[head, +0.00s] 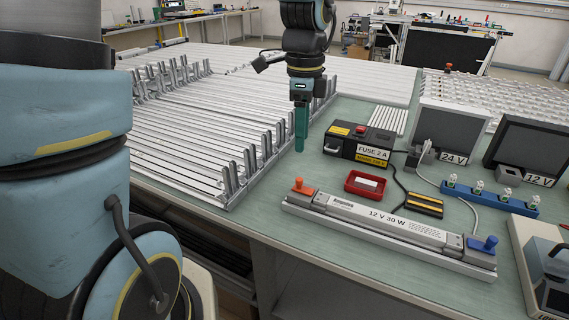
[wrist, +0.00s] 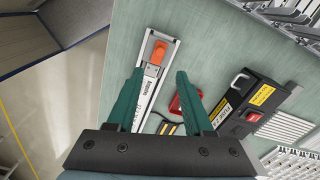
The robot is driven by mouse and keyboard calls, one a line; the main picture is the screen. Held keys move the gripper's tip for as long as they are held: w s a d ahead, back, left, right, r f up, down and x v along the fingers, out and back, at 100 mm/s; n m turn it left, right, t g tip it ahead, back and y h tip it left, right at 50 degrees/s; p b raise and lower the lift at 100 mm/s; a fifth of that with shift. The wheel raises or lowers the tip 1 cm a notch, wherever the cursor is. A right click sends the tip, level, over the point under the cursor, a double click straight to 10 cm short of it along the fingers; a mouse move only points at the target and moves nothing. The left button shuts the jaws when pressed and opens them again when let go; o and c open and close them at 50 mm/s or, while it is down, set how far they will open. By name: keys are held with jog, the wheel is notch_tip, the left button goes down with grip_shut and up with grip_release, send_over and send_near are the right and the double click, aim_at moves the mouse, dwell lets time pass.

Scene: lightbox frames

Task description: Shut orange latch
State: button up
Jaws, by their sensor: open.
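The orange latch (head: 302,187) stands at the left end of the long grey 12 V 30 W fixture (head: 380,215) near the table's front edge. In the wrist view the orange latch (wrist: 159,52) shows ahead, between the lines of my two fingers. A blue latch (head: 482,245) sits at the fixture's right end. My gripper (head: 301,128) hangs above the table, behind the orange latch and apart from it. In the wrist view its green fingers (wrist: 158,95) are spread and empty. Whether the latch's catch is engaged is too small to tell.
A red tray (head: 365,184) and a black fuse box (head: 359,144) stand behind the fixture. A yellow-black block (head: 424,204) and cables lie nearby. Metal profiles in racks (head: 200,120) fill the left. A 24 V lightbox (head: 450,125) stands at right.

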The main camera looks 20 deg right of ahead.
aim_at(299, 179)
notch_tip(299, 179, down, 11)
jog(key=shift+r+p, duration=0.2)
jog(key=shift+p, duration=0.45)
jog(key=shift+c, duration=0.4)
grip_shut()
dwell(0.7)
